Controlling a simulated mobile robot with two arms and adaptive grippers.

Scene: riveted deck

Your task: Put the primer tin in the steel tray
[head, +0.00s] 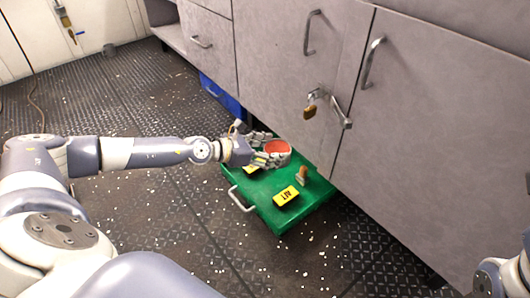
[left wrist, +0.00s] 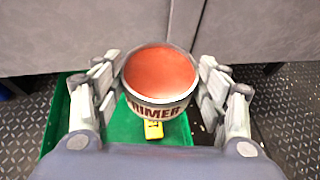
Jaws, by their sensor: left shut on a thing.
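The primer tin (head: 278,147) is a pale round tin with an open top showing orange-red inside. In the left wrist view the tin (left wrist: 160,78) is upright, with the letters "RIMER" readable on its side. My left gripper (head: 270,153) is shut on it, with fingers on both sides of the tin in the left wrist view. The tin is over the far part of a green handled platform; its height above that surface is hard to judge. I see no steel tray in either view. My right gripper is out of view.
The green platform (head: 265,199) sits on the floor against grey cabinets (head: 400,130). It bears a yellow labelled block (head: 286,195), a small orange-brown item (head: 303,175) and another yellow piece (head: 251,169). A blue box (head: 220,97) lies under the cabinets. A padlock (head: 309,112) hangs from a latch.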

